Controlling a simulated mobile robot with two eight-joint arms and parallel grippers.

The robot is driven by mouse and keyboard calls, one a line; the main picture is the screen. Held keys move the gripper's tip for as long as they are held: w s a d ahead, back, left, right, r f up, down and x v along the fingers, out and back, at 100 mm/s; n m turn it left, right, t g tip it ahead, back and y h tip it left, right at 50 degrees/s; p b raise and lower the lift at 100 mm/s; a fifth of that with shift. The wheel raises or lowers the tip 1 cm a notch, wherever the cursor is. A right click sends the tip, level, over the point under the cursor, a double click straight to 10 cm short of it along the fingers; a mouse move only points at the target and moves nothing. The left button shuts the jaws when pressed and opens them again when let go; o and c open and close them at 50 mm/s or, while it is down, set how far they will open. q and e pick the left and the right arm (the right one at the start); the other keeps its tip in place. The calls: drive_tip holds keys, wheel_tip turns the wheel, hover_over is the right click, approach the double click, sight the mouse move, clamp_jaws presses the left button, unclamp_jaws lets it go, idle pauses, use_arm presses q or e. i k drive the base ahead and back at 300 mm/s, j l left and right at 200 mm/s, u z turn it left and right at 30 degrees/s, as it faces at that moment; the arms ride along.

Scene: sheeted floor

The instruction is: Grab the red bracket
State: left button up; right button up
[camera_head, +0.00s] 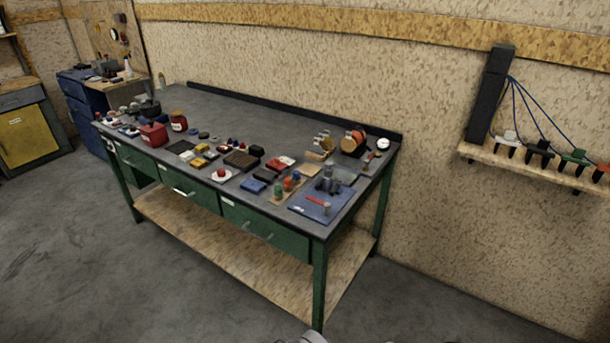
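Several red things are in view, and I cannot tell for sure which one is the red bracket. A small red piece (602,171) sits at the right end of the wall shelf, partly cut off by the picture edge, in a row with white, black and green pieces. On the workbench (240,110) are a red box (153,135) at the left, a flat red-and-white piece (280,163) near the middle, and a thin red item (316,200) on a blue mat. Neither gripper shows; a small pale part, likely mine, shows at the bottom edge.
The wooden wall shelf (540,167) carries a dark upright block (490,93) with blue cables. The bench top is crowded along its front, with dark green drawers (255,228) below. A yellow-doored cabinet (25,135) stands far left. The grey floor (70,260) in front is clear.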

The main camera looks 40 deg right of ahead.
sight(269, 165)
drive_tip(key=z, duration=1.2)
